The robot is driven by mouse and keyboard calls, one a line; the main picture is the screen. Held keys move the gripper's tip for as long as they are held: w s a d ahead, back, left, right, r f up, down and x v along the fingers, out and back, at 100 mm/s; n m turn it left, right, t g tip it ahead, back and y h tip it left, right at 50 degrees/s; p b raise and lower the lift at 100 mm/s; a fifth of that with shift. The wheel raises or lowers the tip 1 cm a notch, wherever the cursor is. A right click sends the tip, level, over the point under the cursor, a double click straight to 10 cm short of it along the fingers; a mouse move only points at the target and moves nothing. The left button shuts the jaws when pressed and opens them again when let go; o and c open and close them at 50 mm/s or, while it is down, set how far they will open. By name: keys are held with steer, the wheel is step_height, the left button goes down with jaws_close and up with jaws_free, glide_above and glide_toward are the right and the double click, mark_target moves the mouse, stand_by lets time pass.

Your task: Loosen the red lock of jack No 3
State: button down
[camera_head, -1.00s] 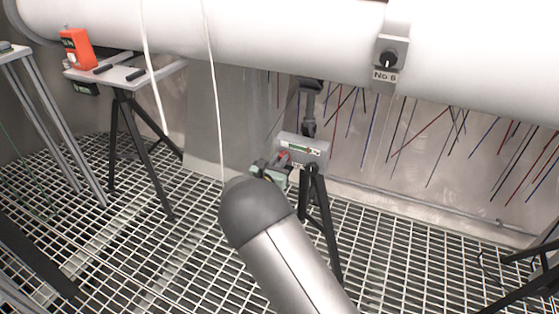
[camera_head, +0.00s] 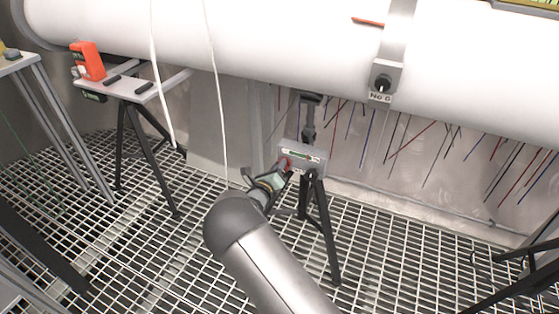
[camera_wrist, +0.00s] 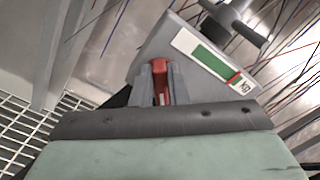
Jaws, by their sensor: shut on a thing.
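The jack (camera_head: 303,154) is a grey box on a black tripod under the white pipe. In the wrist view the jack's face (camera_wrist: 190,42) shows tilted, with a green scale (camera_wrist: 212,58), a red mark and a small label that seems to read No 3. The red lock (camera_wrist: 161,68) sticks out at the box's lower left. My gripper (camera_wrist: 161,82) is shut on the red lock, with a grey finger on each side of it. In the head view my gripper (camera_head: 279,171) reaches the lock from the lower left, and the lock (camera_head: 284,162) is only partly visible there.
The white pipe (camera_head: 290,45) runs overhead, with a clamp labelled No 6 (camera_head: 382,83). A tripod table (camera_head: 128,88) with an orange device (camera_head: 88,60) stands at left. White cables hang left of the jack. The grating floor (camera_head: 190,255) is largely open.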

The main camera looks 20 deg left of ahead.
steer(key=shift+a+f+n+p, duration=0.15)
steer(key=shift+n+p, duration=0.7)
steer(key=shift+n, duration=0.95)
steer(key=shift+a+f+n+p, duration=0.1)
steer(key=shift+f+n+p, duration=0.15)
steer(key=shift+n+p, duration=1.1)
steer(key=shift+f+n+b, duration=0.1)
steer(key=shift+n+b, duration=0.35)
steer(key=shift+n, duration=0.2)
steer(key=c, duration=1.4)
jaws_free()
steer(key=shift+c, duration=0.2)
steer(key=s+a+p, duration=0.1)
steer(key=s+p, duration=0.1)
steer(key=s, duration=1.5)
steer(key=shift+s+a, duration=0.15)
steer(key=shift+s, duration=0.1)
